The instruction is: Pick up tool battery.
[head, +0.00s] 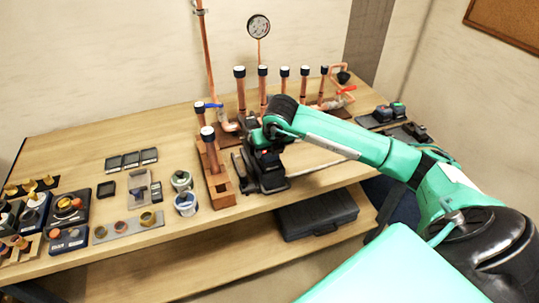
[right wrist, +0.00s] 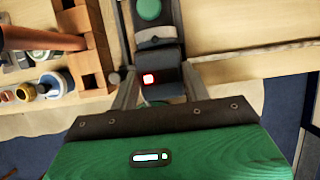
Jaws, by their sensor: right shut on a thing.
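The tool battery (right wrist: 168,82) is a dark block with a lit red light, at the near end of a black and green tool (right wrist: 149,10) in the right wrist view. My right gripper (right wrist: 160,90) has one finger on each side of the battery and is shut on it. In the head view my right gripper (head: 264,150) is over the black tool (head: 266,181) near the front edge of the bench, and it hides much of the battery. I cannot tell whether the battery is still joined to the tool. My left gripper is not in view.
A wooden block stand (head: 221,190) with a copper pipe is just left of the tool. Two small tubs (head: 186,203) stand left of it. Upright copper pipes (head: 240,90) rise behind. Dark chargers or batteries (head: 383,113) lie at the right. A dark case (head: 316,215) sits on the lower shelf.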

